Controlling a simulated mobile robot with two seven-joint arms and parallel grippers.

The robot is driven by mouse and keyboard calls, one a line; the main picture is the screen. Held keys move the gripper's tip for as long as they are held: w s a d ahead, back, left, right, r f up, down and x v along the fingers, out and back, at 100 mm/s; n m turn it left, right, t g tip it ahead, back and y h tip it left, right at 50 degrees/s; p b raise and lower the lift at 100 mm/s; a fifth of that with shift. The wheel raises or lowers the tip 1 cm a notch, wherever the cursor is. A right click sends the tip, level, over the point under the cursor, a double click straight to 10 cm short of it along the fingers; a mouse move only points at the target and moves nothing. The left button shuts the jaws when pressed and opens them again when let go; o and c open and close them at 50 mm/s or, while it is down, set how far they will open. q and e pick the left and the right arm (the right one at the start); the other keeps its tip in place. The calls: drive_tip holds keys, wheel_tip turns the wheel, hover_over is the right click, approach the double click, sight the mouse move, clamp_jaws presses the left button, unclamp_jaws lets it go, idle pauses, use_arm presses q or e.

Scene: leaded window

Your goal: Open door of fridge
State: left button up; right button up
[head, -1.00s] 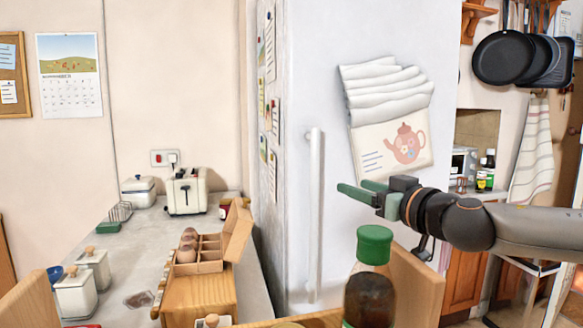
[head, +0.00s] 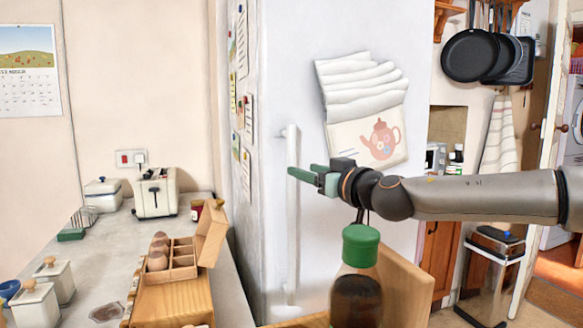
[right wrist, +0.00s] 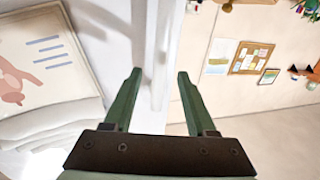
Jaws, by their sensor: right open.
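The fridge (head: 300,75) is tall and white, and its door is shut. Its long white upright handle (head: 292,240) runs down the left part of the front. My right gripper (head: 300,172) comes in from the right with green fingers open at the upper half of the handle. In the right wrist view the white handle bar (right wrist: 161,65) passes between the two open fingers of the right gripper (right wrist: 158,78); I cannot tell whether either finger touches it. My left gripper is out of view.
A bottle with a green lid (head: 359,246) and a wooden board (head: 402,285) stand in front of the fridge. A towel with a teapot print (head: 365,110) is on the fridge front. A counter (head: 110,245) with a toaster (head: 156,193) and egg box lies left.

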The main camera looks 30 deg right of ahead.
drive_tip(key=w, duration=0.6)
drive_tip(key=shift+w, duration=0.2)
clamp_jaws()
idle(0.4)
idle(1.0)
